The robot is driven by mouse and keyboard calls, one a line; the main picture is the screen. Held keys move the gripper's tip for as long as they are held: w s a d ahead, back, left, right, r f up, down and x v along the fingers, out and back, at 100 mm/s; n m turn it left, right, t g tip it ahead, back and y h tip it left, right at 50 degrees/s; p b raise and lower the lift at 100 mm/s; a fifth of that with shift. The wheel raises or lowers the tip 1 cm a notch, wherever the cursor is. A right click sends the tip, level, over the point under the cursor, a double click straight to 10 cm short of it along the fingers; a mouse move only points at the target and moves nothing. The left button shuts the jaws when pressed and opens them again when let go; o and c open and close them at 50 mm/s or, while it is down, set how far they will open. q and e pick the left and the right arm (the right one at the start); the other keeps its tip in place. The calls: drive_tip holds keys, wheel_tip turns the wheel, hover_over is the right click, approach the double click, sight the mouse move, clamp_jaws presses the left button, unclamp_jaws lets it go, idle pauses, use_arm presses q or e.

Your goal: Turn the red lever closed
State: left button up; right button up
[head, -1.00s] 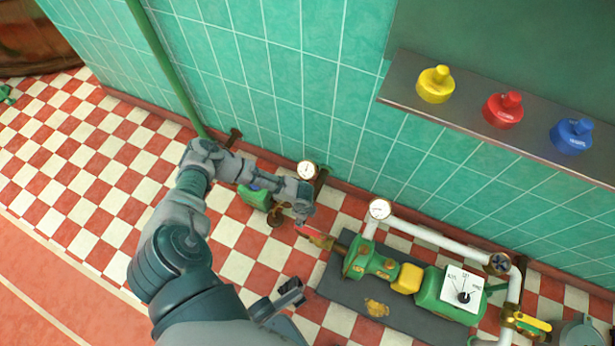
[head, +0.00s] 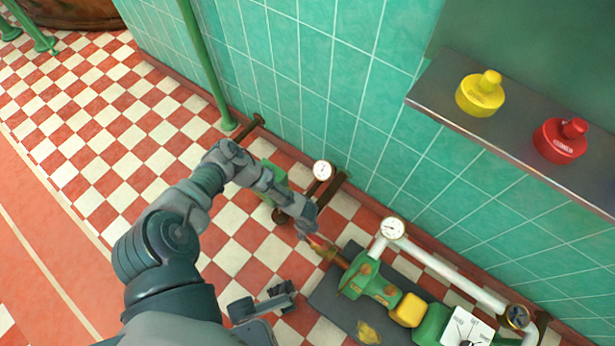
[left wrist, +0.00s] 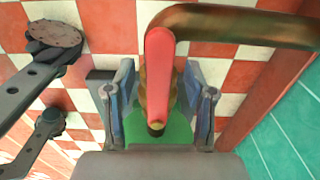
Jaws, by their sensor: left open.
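The red lever (left wrist: 160,75) stands between the two fingers of my left gripper (left wrist: 158,112) in the left wrist view. The fingers are apart, with a gap on each side of the lever. The lever is on a brass valve, with a brown pipe (left wrist: 235,22) bending past its far end. In the head view my left gripper (head: 306,222) reaches down over the lever and hides most of it. A grey gripper, seemingly my right one (head: 265,301), hangs low at the bottom of the head view; its jaw state is unclear.
A green pump (head: 368,283) with a yellow part (head: 408,310) stands on a dark plate right of the lever. A pressure gauge (head: 322,170) and pipes are close behind my left gripper. Checkered floor (head: 110,130) is clear at left.

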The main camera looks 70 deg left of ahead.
use_arm(q)
clamp_jaws()
